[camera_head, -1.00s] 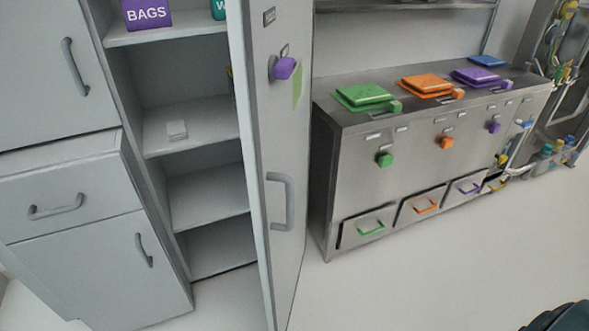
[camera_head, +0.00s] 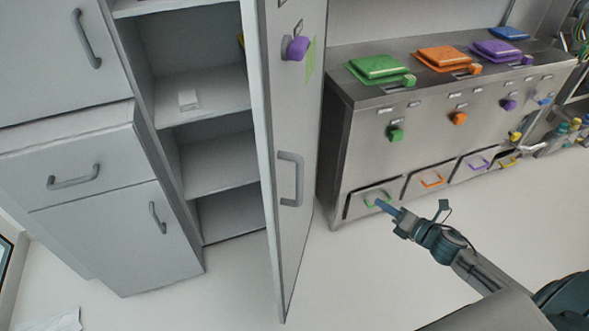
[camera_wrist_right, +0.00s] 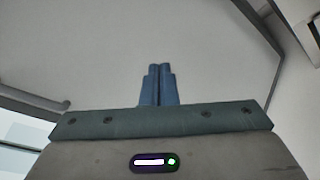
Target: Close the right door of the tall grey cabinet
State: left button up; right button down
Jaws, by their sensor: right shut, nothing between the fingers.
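The tall grey cabinet (camera_head: 200,88) stands at the left centre of the head view, with open shelves showing. Its right door (camera_head: 290,235) stands open, swung out toward me, with a grey bar handle (camera_head: 291,180) and a purple knob-like item (camera_head: 298,47) on its outer face. My right gripper (camera_head: 383,206) is to the right of the door, apart from it, over the floor and in front of the steel unit. Its blue fingers are together and empty; they also show shut in the right wrist view (camera_wrist_right: 158,85). My left gripper is not in view.
A steel bin unit (camera_head: 355,150) with green, orange, purple and blue lids stands right of the door. Grey drawers and a cupboard (camera_head: 95,178) stand at the left. The floor in front is clear, except for something white (camera_head: 62,320) at lower left.

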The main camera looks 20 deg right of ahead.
aim_at(275, 177)
jog(key=s+a+r+n+g+y+p, duration=0.1)
jog(key=s+a+r+n+g+y, duration=0.3)
jog(key=a+r+n, duration=0.5)
jog(key=s+a+r+n+g+y, duration=0.25)
jog(key=a+r+n+y, duration=0.3)
jog(key=r+n, duration=0.45)
jog(key=shift+m+t, duration=0.55)
jog(key=shift+m, duration=0.25)
jog(key=p+x, duration=0.1)
jog(key=x, duration=0.3)
jog(key=p+x, duration=0.2)
jog(key=x, duration=0.2)
jog(key=p+x, duration=0.2)
jog(key=x, duration=0.2)
jog(key=shift+a+r, duration=0.4)
jog(key=shift+a, duration=0.1)
jog(key=shift+p+x, duration=0.4)
jog(key=shift+x, duration=0.35)
jog(key=shift+f, duration=0.15)
